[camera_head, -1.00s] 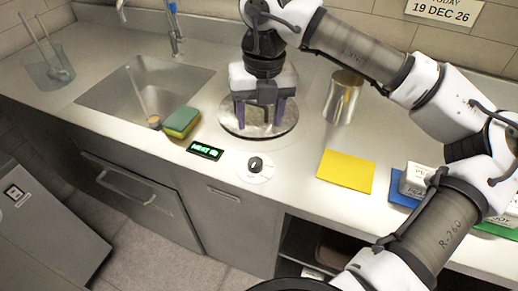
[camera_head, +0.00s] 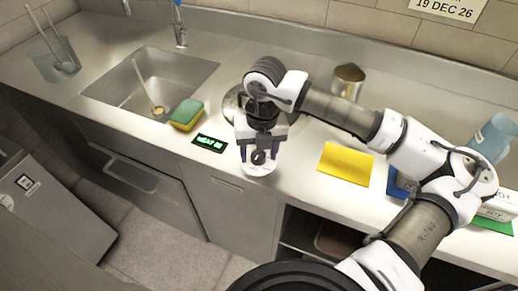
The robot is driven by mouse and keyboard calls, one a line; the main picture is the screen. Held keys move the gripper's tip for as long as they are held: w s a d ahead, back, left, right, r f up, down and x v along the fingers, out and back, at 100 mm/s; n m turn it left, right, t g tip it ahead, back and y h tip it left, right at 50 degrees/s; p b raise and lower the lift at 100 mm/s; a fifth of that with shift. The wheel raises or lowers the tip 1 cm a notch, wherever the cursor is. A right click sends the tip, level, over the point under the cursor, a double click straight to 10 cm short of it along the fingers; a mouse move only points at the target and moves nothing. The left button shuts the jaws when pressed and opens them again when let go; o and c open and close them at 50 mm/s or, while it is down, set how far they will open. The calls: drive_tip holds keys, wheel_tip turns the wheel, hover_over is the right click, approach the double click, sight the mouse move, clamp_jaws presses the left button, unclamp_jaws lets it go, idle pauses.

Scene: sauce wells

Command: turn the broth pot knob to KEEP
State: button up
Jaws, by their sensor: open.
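The black knob (camera_head: 258,158) sits on a white round dial plate (camera_head: 257,170) at the counter's front edge. My gripper (camera_head: 259,157) is open above it, with one finger on each side of the knob as seen from here. I cannot tell whether the fingers touch it. The dial's markings are too small to read and partly hidden. A small black display with green lettering (camera_head: 209,143) lies left of the dial; its text is not clear. The round metal plate (camera_head: 232,104) behind the dial is mostly hidden by my arm.
A green and yellow sponge (camera_head: 186,115) lies left of the display by the sink (camera_head: 125,95). A yellow sheet (camera_head: 345,164) lies right of the dial. A metal cup (camera_head: 347,81) stands behind my arm. A blue translucent container (camera_head: 493,136) is at the right.

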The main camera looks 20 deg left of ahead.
drive_tip(key=c, duration=1)
drive_tip(key=shift+o, duration=0.2)
drive_tip(key=shift+b, duration=0.35)
